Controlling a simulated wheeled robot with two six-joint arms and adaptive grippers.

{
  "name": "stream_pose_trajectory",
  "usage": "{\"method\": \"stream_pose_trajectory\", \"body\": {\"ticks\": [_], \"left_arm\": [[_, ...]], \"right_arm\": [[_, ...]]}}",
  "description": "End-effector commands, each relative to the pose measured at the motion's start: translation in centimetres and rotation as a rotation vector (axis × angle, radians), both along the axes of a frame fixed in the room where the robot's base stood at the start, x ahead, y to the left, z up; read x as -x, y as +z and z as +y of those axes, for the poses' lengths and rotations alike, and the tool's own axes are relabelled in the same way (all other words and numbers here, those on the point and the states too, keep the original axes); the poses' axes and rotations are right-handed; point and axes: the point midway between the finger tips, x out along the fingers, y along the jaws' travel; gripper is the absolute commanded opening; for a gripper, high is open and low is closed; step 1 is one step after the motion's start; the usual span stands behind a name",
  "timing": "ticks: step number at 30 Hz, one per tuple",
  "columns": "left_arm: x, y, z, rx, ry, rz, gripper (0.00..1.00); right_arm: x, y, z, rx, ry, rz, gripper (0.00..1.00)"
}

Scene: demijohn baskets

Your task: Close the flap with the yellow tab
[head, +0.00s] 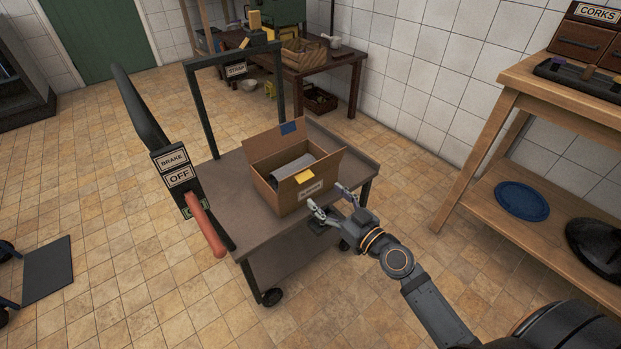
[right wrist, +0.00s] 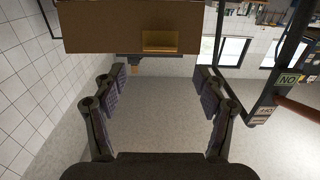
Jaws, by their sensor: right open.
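An open cardboard box (head: 272,192) stands on the cart with a grey object (head: 292,166) inside. The yellow tab (head: 304,176) is at the upper edge of the box's near side, above a small white label. That flap looks raised, but its exact angle is hard to tell. A blue tab (head: 288,128) is on the raised far flap. My right gripper (head: 326,196) is open and empty, just in front of the box's near side. In the right wrist view its fingers (right wrist: 158,80) are spread below a brown cardboard panel (right wrist: 105,28) with a yellowish patch. My left gripper is out of view.
The dark cart top (head: 228,190) has free room left of the box. A BRAKE/OFF sign (head: 175,168) and red lever (head: 205,226) stand at its left. A wooden shelf (head: 545,95) with a blue lid (head: 522,201) is at the right. A cluttered table stands behind.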

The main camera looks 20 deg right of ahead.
Motion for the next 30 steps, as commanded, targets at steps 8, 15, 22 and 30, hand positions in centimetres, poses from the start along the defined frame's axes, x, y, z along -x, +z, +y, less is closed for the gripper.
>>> {"method": "stream_pose_trajectory", "body": {"ticks": [8, 15, 22, 30], "left_arm": [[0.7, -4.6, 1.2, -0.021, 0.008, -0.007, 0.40], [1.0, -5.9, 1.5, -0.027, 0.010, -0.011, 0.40], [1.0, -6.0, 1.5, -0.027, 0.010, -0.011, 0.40], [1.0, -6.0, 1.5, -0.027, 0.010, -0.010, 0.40]], "right_arm": [[-5.5, 0.3, 2.0, -0.004, -0.001, -0.001, 0.72], [-7.4, 0.1, 2.7, -0.001, 0.000, 0.000, 0.72], [-7.4, 0.0, 2.7, 0.000, 0.000, 0.001, 0.72], [-7.4, 0.0, 2.7, 0.000, 0.000, 0.001, 0.36]]}}
